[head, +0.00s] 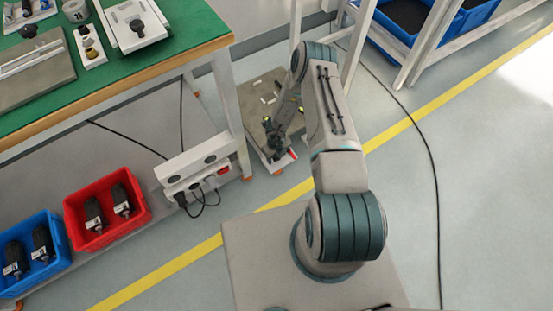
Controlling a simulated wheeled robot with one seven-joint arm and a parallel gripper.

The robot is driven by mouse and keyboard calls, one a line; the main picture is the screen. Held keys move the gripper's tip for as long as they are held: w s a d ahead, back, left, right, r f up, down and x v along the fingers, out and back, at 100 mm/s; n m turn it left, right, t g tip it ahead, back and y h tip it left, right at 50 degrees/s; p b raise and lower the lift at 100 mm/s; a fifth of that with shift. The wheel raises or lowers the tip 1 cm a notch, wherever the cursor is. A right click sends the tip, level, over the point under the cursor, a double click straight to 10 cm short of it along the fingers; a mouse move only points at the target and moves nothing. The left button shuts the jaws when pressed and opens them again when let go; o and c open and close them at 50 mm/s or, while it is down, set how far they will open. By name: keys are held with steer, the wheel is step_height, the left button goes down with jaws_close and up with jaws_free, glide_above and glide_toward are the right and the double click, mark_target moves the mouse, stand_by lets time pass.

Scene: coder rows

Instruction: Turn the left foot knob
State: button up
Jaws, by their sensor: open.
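My gripper (273,138) is small and dark in the head view, low beside the right leg of the green-topped bench. It is open. It is over the front end of a grey-brown plate (258,103) near the floor, which carries small white and yellow pieces. I cannot make out the left foot knob for certain; the gripper and arm cover part of the plate. Whether the fingers touch anything is too small to tell.
The green bench (165,47) holds fixtures with black knobs. Below it are a power strip (197,163) with cables, a red bin (105,208) and a blue bin (32,251). A rack (430,45) stands at upper right. A black cable (433,170) crosses otherwise clear floor at right.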

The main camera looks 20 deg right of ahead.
steer(key=shift+f, duration=0.8)
steer(key=c, duration=1)
steer(key=shift+o, duration=0.2)
steer(key=shift+f+n+b, duration=0.1)
steer(key=shift+n+b, duration=0.7)
steer(key=n, duration=0.3)
steer(key=shift+n+b, duration=0.3)
steer(key=shift+b, duration=0.05)
steer(key=o, duration=1)
steer(key=shift+c, duration=0.2)
